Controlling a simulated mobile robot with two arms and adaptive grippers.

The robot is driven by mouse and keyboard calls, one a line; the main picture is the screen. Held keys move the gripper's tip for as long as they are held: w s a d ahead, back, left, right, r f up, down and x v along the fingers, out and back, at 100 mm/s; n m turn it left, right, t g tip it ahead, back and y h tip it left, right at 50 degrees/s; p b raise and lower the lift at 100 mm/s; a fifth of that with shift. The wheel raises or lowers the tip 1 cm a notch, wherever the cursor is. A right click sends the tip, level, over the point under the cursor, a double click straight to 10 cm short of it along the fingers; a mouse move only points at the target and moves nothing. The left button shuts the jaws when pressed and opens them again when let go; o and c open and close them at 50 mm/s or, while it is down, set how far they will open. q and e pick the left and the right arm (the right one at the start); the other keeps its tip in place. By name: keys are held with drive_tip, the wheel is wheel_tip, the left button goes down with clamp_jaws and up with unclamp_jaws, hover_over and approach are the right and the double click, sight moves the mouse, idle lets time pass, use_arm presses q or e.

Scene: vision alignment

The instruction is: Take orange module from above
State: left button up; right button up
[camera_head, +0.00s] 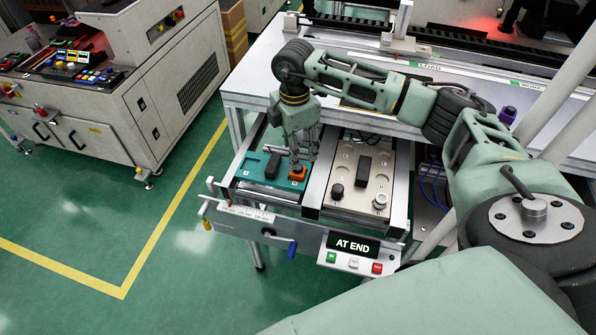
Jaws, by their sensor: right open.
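The small orange module (298,173) sits at the right end of the teal tray (258,186), in the left bay of the slide frame. My right gripper (303,159) points down from above, with its fingertips just over and around the top of the module. It is open. The fingers partly cover the module's far side, and I cannot tell whether they touch it. A black block (273,165) stands on the teal tray to the left of the module. My left gripper is not in view.
A beige plate (357,193) with a black block and knobs lies in the right bay. A panel reading "AT END" (353,246) and a blue handle (292,250) are at the front edge. The white bench (262,75) stands behind.

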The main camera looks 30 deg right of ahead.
sight(298, 172)
drive_tip(key=f+p, duration=0.1)
drive_tip(key=f, duration=0.2)
drive_tip(key=f+p, duration=0.1)
drive_tip(key=f, duration=0.2)
drive_tip(key=shift+w+d+f, duration=0.15)
drive_tip(key=shift+d+f, duration=0.05)
drive_tip(key=shift+f, duration=0.25)
drive_tip(key=c, duration=1.2)
